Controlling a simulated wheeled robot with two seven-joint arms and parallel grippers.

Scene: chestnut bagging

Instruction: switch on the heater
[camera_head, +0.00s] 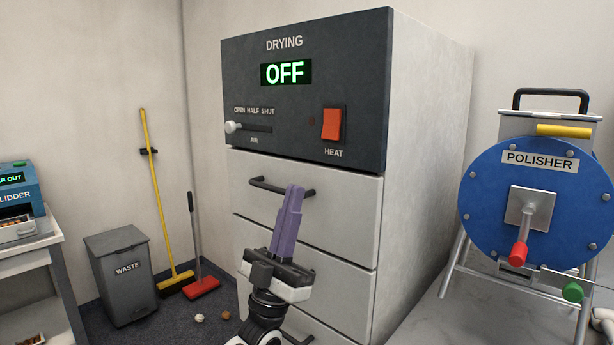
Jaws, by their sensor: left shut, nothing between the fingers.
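The drying cabinet (420,130) stands in the middle, with a dark panel on top. Its display (286,73) reads OFF in green letters. My right gripper is not in view.
The upper drawer handle (268,187) is partly behind my gripper's fingers. A blue polisher (530,200) with a red crank handle stands at right. A grey waste bin (122,273), yellow broom (156,200) and red dustpan (201,284) are at left. Two small round things lie on the floor.

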